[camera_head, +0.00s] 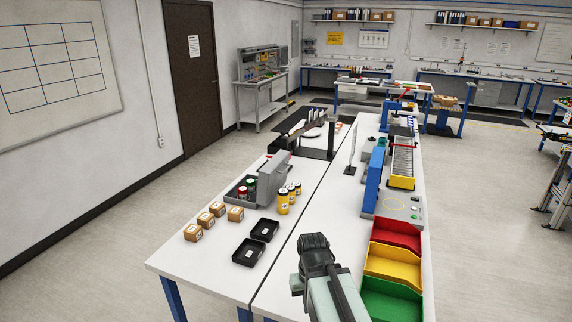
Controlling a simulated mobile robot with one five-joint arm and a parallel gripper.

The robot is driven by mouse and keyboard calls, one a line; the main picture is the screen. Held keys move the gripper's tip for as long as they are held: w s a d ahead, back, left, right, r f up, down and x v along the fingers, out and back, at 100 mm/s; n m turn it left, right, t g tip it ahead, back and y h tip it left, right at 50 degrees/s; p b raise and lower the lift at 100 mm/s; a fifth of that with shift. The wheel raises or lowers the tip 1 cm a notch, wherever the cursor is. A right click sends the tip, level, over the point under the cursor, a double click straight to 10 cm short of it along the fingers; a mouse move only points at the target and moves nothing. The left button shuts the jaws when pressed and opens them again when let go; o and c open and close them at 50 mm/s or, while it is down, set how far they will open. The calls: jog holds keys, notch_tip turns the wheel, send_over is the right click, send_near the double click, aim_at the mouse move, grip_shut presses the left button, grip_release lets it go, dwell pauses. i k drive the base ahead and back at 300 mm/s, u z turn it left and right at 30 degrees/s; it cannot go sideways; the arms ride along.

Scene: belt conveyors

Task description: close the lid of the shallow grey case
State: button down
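Yellow jars (284,201) stand just right of the lid. Several small brown boxes (212,217) and two black trays (249,252) lie in front of the case. Red, yellow and green bins (393,263) and a small conveyor (402,164) are at right. Bare bench lies between.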

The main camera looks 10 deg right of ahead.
aim_at(272, 177)
jog(key=u, duration=0.15)
jog(key=i, duration=1.25)
jog(key=u, duration=0.35)
jog(key=k, duration=0.7)
jog(key=u, duration=0.25)
jog(key=i, duration=0.75)
jog(key=z, duration=0.15)
